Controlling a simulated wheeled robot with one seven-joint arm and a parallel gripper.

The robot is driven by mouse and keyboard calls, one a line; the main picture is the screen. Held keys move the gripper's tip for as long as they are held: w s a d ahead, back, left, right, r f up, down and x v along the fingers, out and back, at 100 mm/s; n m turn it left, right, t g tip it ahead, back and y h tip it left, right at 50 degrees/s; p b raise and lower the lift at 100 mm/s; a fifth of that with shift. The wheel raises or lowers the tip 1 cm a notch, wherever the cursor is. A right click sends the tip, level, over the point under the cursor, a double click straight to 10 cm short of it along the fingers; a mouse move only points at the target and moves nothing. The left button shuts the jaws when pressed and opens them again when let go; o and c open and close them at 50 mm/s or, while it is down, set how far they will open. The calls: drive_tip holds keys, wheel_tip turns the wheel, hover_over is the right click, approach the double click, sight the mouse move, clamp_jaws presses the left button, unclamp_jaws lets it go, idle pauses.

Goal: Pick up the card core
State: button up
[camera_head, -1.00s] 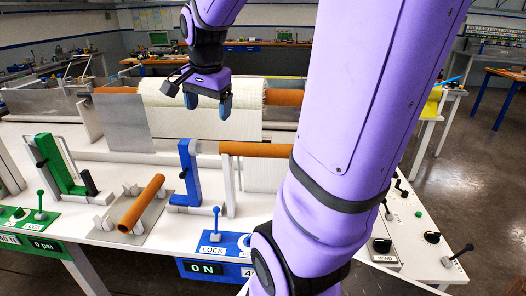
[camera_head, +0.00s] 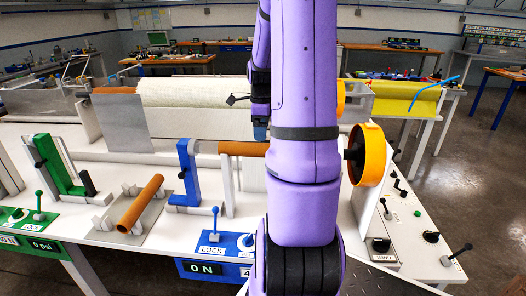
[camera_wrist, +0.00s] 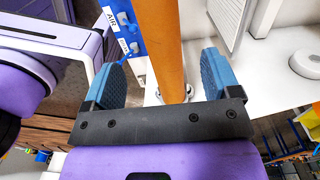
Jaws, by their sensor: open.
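A brown card core (camera_head: 243,149) lies level, its left end at the blue stand (camera_head: 188,174); its right part is hidden behind my arm. In the wrist view a brown core (camera_wrist: 168,45) runs between my gripper's two blue fingers, beside a blue part labelled AIR (camera_wrist: 124,20). My gripper (camera_wrist: 162,78) is open and empty, with the fingers apart on either side of the core in the picture; the depth is unclear. Another brown core (camera_head: 141,204) rests tilted on a grey plate with white blocks.
A large cream roll (camera_head: 195,92) lies behind the blue stand. A green stand (camera_head: 58,165) is at left. An orange wheel (camera_head: 369,155) stands close to my arm's right side. Control levers (camera_head: 456,254) are on the white table's right front.

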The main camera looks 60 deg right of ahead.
drive_tip(key=shift+s+d+f, duration=0.1)
drive_tip(key=shift+f, duration=1.9)
drive_tip(key=shift+s+d+f, duration=0.1)
drive_tip(key=shift+f, duration=1.85)
drive_tip(key=c, duration=1.1)
